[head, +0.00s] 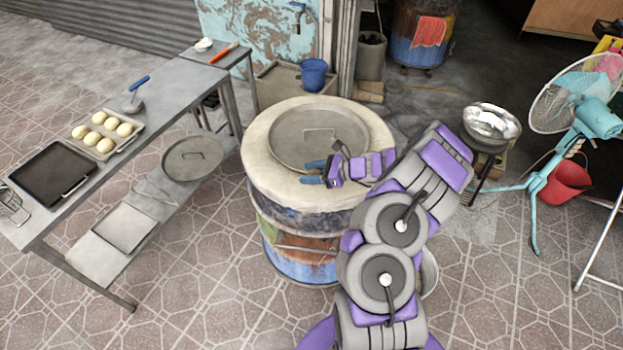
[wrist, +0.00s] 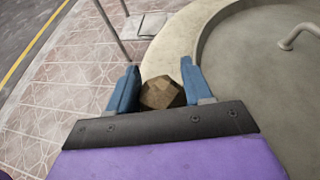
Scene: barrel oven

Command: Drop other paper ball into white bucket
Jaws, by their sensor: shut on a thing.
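My gripper (head: 312,172) reaches over the left front rim of the barrel oven, its two blue fingers pointing left. In the wrist view my gripper (wrist: 160,78) is shut on a brown, crumpled paper ball (wrist: 162,94), which sits between the fingers. I cannot make the ball out in the head view. A pale round container (head: 430,272) shows partly behind my arm, on the floor at the oven's right. My arm hides most of it, and I cannot tell if it is the white bucket.
The barrel oven (head: 262,172) has a round metal lid (head: 300,128) with a handle. A metal table (head: 175,90) with dough trays stands at the left. A blue bucket (head: 313,76) is behind the oven. A teal fan (head: 590,118) and a red bucket (head: 566,182) stand at the right.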

